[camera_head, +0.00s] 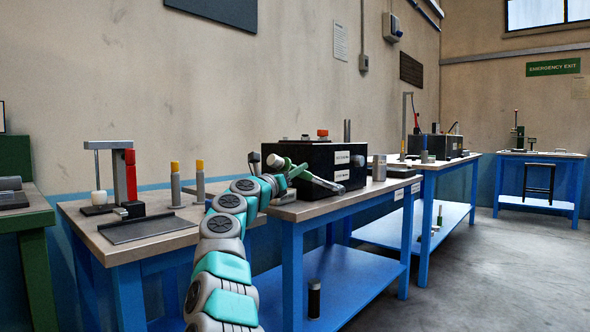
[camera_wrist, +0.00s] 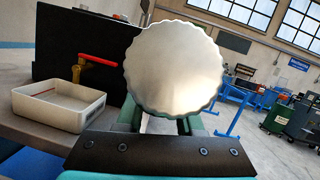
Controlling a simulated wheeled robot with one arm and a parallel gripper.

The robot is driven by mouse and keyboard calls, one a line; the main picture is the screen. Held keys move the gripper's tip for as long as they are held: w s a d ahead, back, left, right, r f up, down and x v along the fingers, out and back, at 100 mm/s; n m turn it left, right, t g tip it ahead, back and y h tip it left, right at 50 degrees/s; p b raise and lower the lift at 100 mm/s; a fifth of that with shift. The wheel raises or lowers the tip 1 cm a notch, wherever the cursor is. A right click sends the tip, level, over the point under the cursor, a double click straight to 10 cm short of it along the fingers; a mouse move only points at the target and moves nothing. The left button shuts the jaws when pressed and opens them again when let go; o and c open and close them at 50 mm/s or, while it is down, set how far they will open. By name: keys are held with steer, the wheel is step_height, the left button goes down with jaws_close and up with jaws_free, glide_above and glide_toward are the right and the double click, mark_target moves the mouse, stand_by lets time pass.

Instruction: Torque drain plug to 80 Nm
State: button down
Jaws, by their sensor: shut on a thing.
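My gripper (camera_head: 291,172) is at the front left of a black box (camera_head: 318,165) on the middle blue bench. It is shut on a tool whose round, scalloped silver end (camera_wrist: 175,68) fills the middle of the wrist view and hides most of what lies beyond. In the head view a green cylinder with a pale end (camera_head: 275,161) shows at my gripper, and a grey bar (camera_head: 322,183) slants from there along the front of the box. I cannot tell whether the bar is part of the held tool. I cannot make out the drain plug.
A white tray (camera_wrist: 58,107) and a red-handled valve (camera_wrist: 97,60) are left of the held tool. A grey cylinder (camera_head: 379,168) stands right of the box. The left bench holds a stand with a red part (camera_head: 131,174) and two yellow-topped posts. Open floor (camera_head: 480,270) lies right.

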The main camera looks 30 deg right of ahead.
steer(key=shift+w+d+r+g+y+p, duration=0.25)
steer(key=shift+r+p, duration=0.35)
steer(key=shift+p, duration=0.9)
steer(key=shift+w+d+r+y+p, duration=0.15)
steer(key=shift+r+y+p, duration=0.35)
steer(key=shift+p, duration=1)
steer(key=shift+w+d+r+g+y+p, duration=0.15)
steer(key=shift+r+p, duration=0.6)
steer(key=shift+p, duration=0.75)
steer(key=shift+w+d+r+y+p, duration=0.15)
steer(key=shift+d+r+y+p, duration=0.4)
steer(key=shift+p, duration=1.75)
steer(key=shift+a+r, duration=0.1)
steer(key=shift+r, duration=0.05)
steer(key=shift+d+r+m+g+p, duration=0.15)
steer(key=shift+d+r+g+p, duration=0.1)
steer(key=shift+r, duration=0.2)
steer(key=shift+d+r+m+g+p, duration=0.15)
steer(key=shift+d+r+p, duration=0.1)
steer(key=shift+r, duration=0.15)
steer(key=shift+w+r, duration=0.1)
steer(key=shift+w, duration=0.05)
steer(key=shift+w+y, duration=0.1)
steer(key=shift+y, duration=0.25)
steer(key=shift+w+d+r, duration=0.1)
steer(key=shift+d+r, duration=0.05)
steer(key=shift+r, duration=0.05)
